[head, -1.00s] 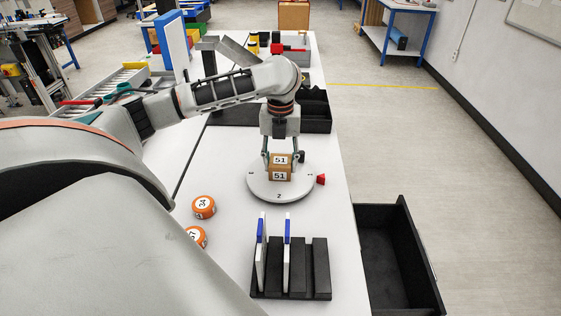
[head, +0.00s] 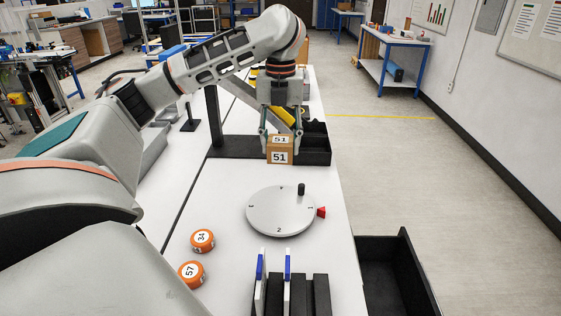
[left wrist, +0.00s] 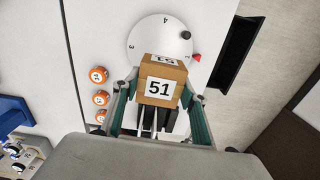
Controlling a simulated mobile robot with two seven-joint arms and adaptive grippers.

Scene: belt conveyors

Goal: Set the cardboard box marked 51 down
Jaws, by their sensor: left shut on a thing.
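The cardboard box marked 51 (head: 279,150) is a small brown cube with white number labels. My left gripper (head: 280,138) is shut on it, with one finger at each side. The box's underside is hidden. My right gripper is not in view.
The turntable carries a black peg (head: 301,189), with a red pointer (head: 321,212) beside it. Orange discs marked 34 (head: 203,240) and 57 (head: 191,273) lie at left. A black rack (head: 312,294) holds upright blue-and-white pieces. An open black drawer (head: 390,280) juts out at right.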

